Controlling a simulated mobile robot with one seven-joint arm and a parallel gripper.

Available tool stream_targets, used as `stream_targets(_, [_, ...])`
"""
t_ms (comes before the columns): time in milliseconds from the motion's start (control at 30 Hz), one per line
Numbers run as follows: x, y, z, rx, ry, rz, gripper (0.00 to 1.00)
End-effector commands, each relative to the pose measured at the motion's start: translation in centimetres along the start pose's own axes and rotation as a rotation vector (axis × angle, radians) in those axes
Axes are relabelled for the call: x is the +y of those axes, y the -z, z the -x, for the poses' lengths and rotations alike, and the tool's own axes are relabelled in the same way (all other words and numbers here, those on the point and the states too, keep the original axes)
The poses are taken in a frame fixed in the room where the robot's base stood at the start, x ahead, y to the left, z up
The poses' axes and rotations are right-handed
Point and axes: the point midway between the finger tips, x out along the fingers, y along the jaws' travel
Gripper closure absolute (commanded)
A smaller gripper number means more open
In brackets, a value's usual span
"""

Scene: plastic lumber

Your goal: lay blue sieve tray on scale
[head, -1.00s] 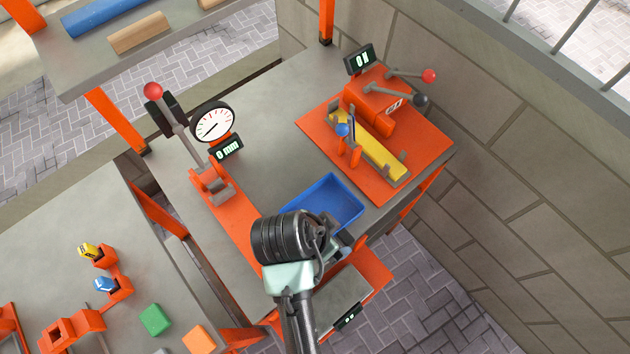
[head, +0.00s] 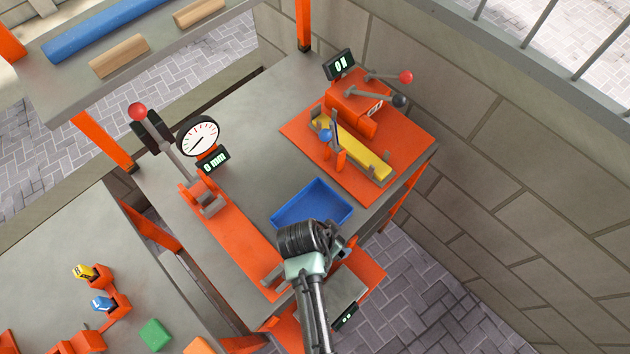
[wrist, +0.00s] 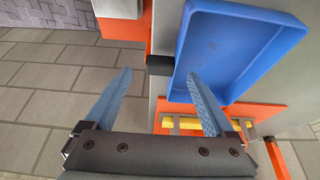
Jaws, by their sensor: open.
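The blue sieve tray (head: 308,200) lies on the grey bench top near its front edge, beside the orange strip of the gauge press. In the wrist view the tray (wrist: 235,45) fills the upper right, with a black handle-like block (wrist: 160,65) on its near side. My gripper (wrist: 159,73) is open and empty, with its blue fingers apart on either side of that block's direction. In the head view my gripper is mostly hidden by my wrist at the tray's front corner. The scale (head: 348,288), a grey plate with a dark display on an orange base, stands lower, in front of the bench.
A lever press with a dial (head: 198,138) stands left on the bench. An orange fixture with a yellow bar (head: 362,152) stands right of the tray. A stone wall (head: 480,180) bounds the right. The bench behind the tray is clear.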

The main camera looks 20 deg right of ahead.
Motion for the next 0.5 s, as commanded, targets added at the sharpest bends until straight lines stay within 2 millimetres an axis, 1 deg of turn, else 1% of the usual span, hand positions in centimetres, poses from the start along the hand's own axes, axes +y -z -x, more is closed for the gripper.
stream_targets(100, [0.0, 0.1, -1.4, -0.001, -0.002, 0.000, 0.11])
stream_targets(200, [0.0, 0.0, -2.1, -0.001, -0.002, 0.000, 0.11])
stream_targets(500, [-0.1, 0.0, -2.5, -0.001, 0.001, 0.000, 0.11])
